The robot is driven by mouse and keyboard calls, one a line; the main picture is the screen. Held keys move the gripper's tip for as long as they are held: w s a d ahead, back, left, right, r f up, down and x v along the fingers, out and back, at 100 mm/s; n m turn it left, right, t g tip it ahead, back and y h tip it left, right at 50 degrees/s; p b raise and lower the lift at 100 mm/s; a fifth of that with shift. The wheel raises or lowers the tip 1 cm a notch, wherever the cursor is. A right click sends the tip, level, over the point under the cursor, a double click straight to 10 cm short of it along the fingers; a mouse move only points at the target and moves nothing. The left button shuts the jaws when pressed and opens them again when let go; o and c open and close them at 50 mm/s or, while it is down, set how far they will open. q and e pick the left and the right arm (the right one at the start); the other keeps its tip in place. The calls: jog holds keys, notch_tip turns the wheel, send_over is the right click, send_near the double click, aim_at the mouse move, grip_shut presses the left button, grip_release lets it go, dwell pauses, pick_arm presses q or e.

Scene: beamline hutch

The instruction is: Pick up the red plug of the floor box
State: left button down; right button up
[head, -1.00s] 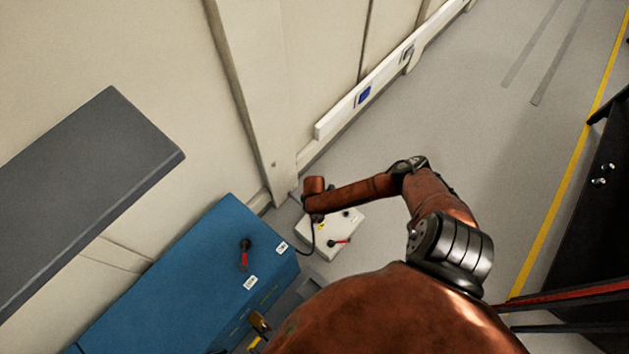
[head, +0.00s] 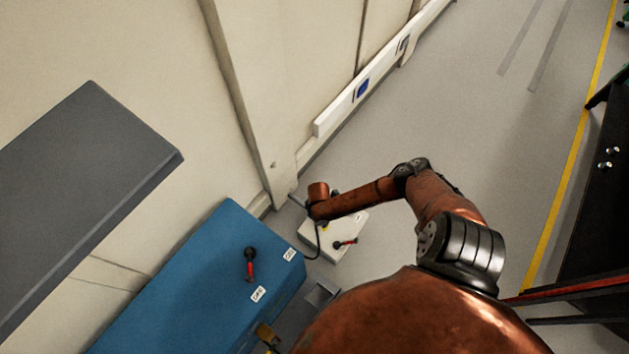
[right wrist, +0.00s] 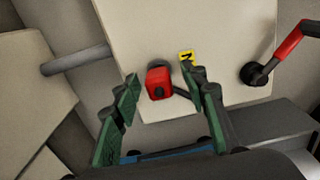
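The white floor box (head: 352,227) stands on the floor near the wall, partly hidden by my right forearm in the head view. In the right wrist view, the red plug (right wrist: 159,83) sits at the box's (right wrist: 150,30) near edge, with a dark round spot on its face. My right gripper (right wrist: 162,77) is open, its green fingers on either side of the plug, with a visible gap on each side. I cannot tell the remaining depth between fingertips and plug. The plug is hidden in the head view. My left gripper is not in view.
A red-handled lever (head: 345,242) is on the box; it shows right of my fingers in the wrist view (right wrist: 287,46). A yellow label (right wrist: 187,56) lies beside the right finger. A blue cabinet (head: 190,290) with another red-handled lever (head: 250,264) stands left. Open floor lies right.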

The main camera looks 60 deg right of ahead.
jog(key=shift+c, duration=0.5)
grip_shut()
